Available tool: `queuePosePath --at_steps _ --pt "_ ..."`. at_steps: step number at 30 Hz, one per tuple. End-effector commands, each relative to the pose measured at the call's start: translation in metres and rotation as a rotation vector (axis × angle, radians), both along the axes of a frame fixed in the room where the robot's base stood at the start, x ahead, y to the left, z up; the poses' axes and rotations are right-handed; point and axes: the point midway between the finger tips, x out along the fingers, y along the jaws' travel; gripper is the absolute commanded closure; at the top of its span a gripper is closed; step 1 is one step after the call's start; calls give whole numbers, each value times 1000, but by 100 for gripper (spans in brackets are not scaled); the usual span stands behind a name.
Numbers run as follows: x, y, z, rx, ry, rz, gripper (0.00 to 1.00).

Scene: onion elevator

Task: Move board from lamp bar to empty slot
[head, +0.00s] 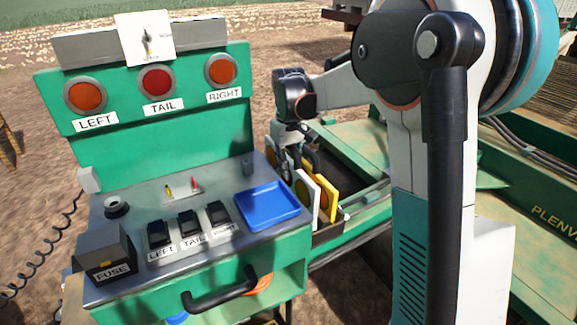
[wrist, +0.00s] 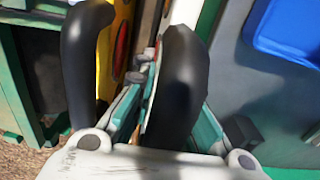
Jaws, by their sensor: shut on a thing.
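A white board (head: 307,197) and a yellow board (head: 327,195) stand upright side by side at the right edge of the green console. My gripper (head: 291,168) is low at their upper left side. In the wrist view, its two black fingers (wrist: 134,40) straddle the yellow board (wrist: 104,60), which has a red patch, and part of a pale board edge (wrist: 186,14). The gripper is shut on a board; which one is hard to tell. A grey bar (head: 85,47) tops the lamp panel, with a white card (head: 145,38) on its front. No empty slot can be made out.
The console has three round lamps, the red one (head: 157,83) in the middle, several black switches (head: 190,222), a blue tray (head: 268,205) and a fuse box (head: 104,252). A black handle (head: 220,292) sticks out in front. Green machinery (head: 510,190) stands right.

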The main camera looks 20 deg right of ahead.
Motion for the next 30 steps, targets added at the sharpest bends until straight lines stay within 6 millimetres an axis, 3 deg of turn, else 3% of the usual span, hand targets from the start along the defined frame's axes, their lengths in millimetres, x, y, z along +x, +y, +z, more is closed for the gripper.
queuePosePath --at_steps 30 --pt "0 0 -13 0 0 0 100"
